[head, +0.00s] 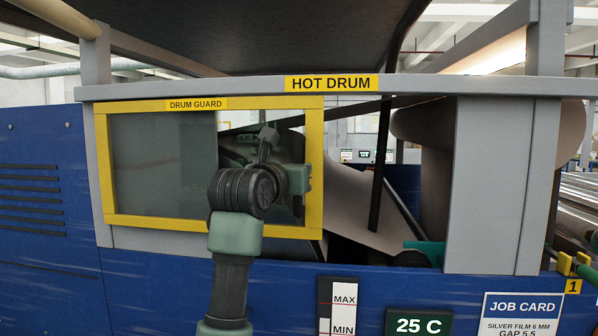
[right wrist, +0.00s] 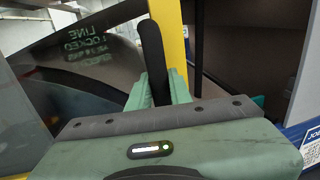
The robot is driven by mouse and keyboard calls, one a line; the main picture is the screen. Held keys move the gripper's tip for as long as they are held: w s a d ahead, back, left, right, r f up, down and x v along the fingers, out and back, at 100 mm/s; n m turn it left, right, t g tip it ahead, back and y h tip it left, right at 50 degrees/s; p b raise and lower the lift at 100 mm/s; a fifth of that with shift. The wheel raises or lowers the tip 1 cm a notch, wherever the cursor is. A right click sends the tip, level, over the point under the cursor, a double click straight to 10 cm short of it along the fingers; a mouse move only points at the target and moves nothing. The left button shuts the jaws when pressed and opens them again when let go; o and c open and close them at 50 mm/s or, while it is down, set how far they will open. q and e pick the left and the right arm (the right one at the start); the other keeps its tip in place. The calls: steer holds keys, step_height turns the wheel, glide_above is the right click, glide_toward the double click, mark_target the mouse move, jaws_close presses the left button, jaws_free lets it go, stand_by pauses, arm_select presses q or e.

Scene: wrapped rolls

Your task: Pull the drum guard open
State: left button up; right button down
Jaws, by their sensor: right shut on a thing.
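The drum guard (head: 160,219) is a yellow-framed clear panel in the head view, under the HOT DRUM beam. It spans the left part of the machine opening; the part to its right is uncovered. My right gripper (head: 300,180) is at the guard's right edge, its arm rising from below across the pane. In the right wrist view my right gripper (right wrist: 162,92) is shut on a dark upright handle (right wrist: 152,55), beside the yellow frame (right wrist: 170,32). The fingertips are partly hidden by the gripper body. My left gripper is not in view.
The grey beam (head: 430,85) runs above the guard, and a grey post (head: 490,180) stands to the right. Brown web material (head: 360,205) shows in the uncovered opening. Blue machine panels (head: 130,290) lie below. A job card (head: 522,312) is at lower right.

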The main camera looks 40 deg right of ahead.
steer(key=c, duration=1.3)
jaws_free()
steer(key=shift+s, duration=0.1)
steer(key=shift+s+a+f+b, duration=0.1)
steer(key=shift+a+f+b, duration=0.05)
steer(key=shift+a+b, duration=0.25)
steer(key=b+v, duration=0.2)
steer(key=v, duration=0.5)
steer(key=shift+b, duration=0.4)
